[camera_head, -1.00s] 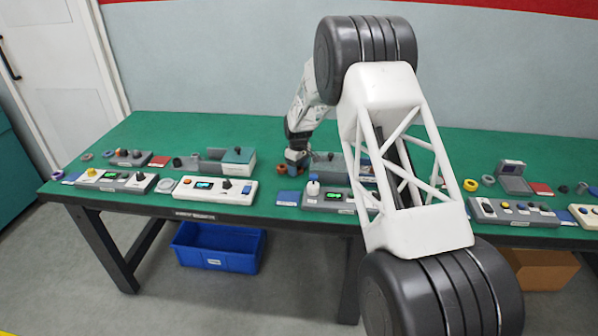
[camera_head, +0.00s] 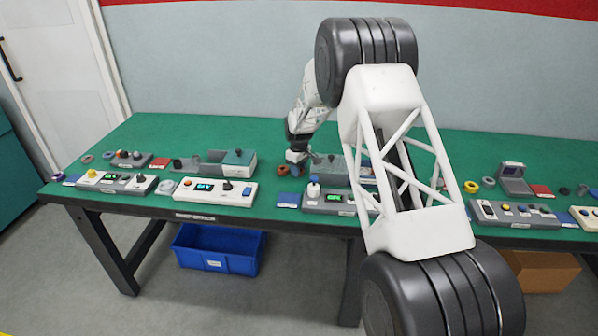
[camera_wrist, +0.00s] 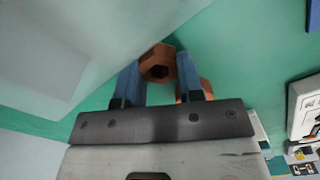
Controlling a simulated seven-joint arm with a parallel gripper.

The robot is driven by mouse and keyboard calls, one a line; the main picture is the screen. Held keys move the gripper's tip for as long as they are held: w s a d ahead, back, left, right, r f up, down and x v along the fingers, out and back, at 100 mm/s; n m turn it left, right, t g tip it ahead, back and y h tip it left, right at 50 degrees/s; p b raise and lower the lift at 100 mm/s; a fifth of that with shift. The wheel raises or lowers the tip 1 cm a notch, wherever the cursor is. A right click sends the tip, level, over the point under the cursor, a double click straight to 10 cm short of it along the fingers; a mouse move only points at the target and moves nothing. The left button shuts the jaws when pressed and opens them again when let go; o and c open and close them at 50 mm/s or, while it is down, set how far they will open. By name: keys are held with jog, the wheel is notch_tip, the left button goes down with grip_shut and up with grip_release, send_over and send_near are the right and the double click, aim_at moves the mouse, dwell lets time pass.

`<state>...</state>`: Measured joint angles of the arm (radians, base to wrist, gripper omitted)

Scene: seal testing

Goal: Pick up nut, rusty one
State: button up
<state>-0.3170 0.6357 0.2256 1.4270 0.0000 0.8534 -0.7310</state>
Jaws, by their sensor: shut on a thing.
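A rusty brown hex nut (camera_wrist: 157,64) sits between the tips of my gripper's two blue fingers (camera_wrist: 159,72) in the wrist view. My gripper is shut on it, and its hole faces the camera. A second orange-brown piece (camera_wrist: 206,88) shows partly behind the right finger. In the head view my gripper (camera_head: 296,158) is low over the green table, and the held nut cannot be made out there. An orange-brown nut (camera_head: 281,169) lies on the table just left of my gripper.
A device with a green display (camera_head: 335,198) and a blue pad (camera_head: 289,198) are in front of my gripper. A grey fixture (camera_head: 328,165) stands close on the right. A cream control box (camera_head: 214,191) is at front left. Green table (camera_head: 262,150) is bare behind.

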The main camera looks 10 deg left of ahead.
jog(key=shift+r, duration=0.15)
notch_tip(320, 180, up, 10)
dwell(0.6)
dwell(0.5)
